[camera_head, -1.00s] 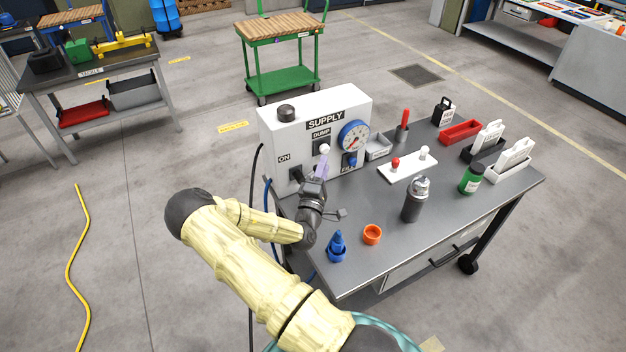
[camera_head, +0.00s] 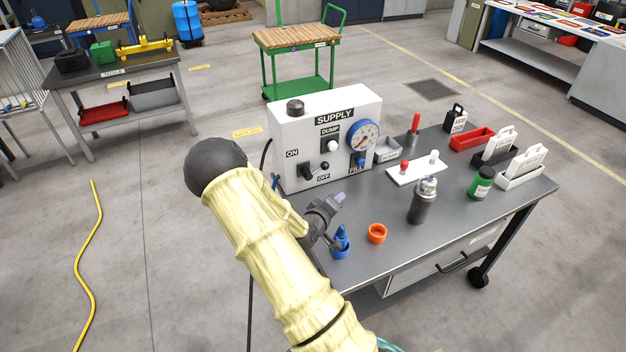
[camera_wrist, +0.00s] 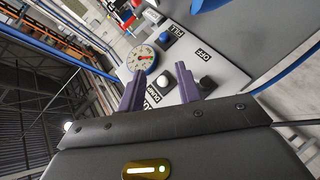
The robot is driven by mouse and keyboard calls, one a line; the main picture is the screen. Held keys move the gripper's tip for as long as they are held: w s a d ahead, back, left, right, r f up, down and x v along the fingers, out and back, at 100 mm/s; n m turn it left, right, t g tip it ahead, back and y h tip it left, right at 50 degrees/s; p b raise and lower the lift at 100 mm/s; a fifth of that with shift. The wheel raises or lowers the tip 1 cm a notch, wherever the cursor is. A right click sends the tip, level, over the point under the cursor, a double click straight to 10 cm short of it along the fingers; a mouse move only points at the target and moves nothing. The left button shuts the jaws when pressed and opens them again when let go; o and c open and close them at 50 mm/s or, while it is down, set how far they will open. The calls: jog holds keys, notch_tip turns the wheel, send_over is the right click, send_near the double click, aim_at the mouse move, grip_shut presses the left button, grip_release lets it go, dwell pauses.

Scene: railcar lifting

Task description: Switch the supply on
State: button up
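The supply box (camera_head: 296,122) is a white cabinet at the back left of the grey bench. Its black switch (camera_head: 308,170) sits low on the front between the ON and OFF labels, its handle sticking out to the right, just above OFF. My gripper (camera_head: 340,197) is in front of the box, apart from it and near the bench's left edge. In the wrist view its two purple fingers (camera_wrist: 160,70) are spread with nothing between them. They face the panel, with the white DUMP knob (camera_wrist: 163,82) seen between them and the black switch (camera_wrist: 206,83) just right of the right finger.
A gauge (camera_head: 364,138) and a blue FILL knob (camera_head: 361,160) are on the box's right. A blue nozzle-like part (camera_head: 341,241) stands close below my gripper, beside an orange ring (camera_head: 377,233). A dark bottle (camera_head: 422,203) stands further right.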

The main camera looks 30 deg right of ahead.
jog(key=s+a+f+m+g+y+b, duration=0.1)
jog(key=s+a+f+y+b, duration=0.1)
jog(key=a+y+b, duration=0.35)
jog(key=s+a+f+m+g+y+b, duration=0.1)
jog(key=s+a+f+m+y+b, duration=0.15)
jog(key=a, duration=0.55)
jog(key=s+a+r+n+g+y+b, duration=0.1)
jog(key=s+a+b, duration=0.2)
jog(key=s, duration=0.3)
jog(key=s+a+r+n+g+y+b, duration=0.1)
jog(key=s+a+g+y+b, duration=0.1)
jog(key=s+a, duration=0.4)
jog(key=shift+s+a+r+y+b, duration=0.15)
jog(key=shift+s+r+y+b, duration=0.15)
jog(key=shift+s+b, duration=0.45)
jog(key=shift+f, duration=0.1)
